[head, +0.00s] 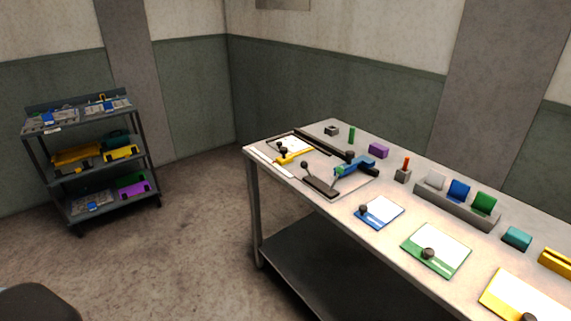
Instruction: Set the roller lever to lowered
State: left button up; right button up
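A flat press-like fixture (352,187) lies at the far left end of the workbench. At its front is a dark base (321,187) with a short lever (305,166) that has a dark round knob and stands up from it. A blue part (352,167) with a dark knob sits on a black bar just right of it. A yellow clamp-like part (289,159) with dark knobs is at the left. I cannot tell for sure which of these is the roller lever, or its exact setting. Neither of my grippers is in view.
The workbench (390,238) also holds blue (380,212), green (436,249) and yellow (520,300) framed plates, a grey rack (455,208) of coloured blocks and small blocks behind. A loaded shelf cart (150,168) stands at the left. The floor between is clear.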

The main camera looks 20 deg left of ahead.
aim_at(340, 170)
jog(key=u, duration=0.35)
jog(key=k+l+z, duration=0.1)
jog(key=z, duration=0.3)
jog(key=l+z, duration=0.5)
jog(key=z, duration=0.3)
jog(key=k, duration=0.05)
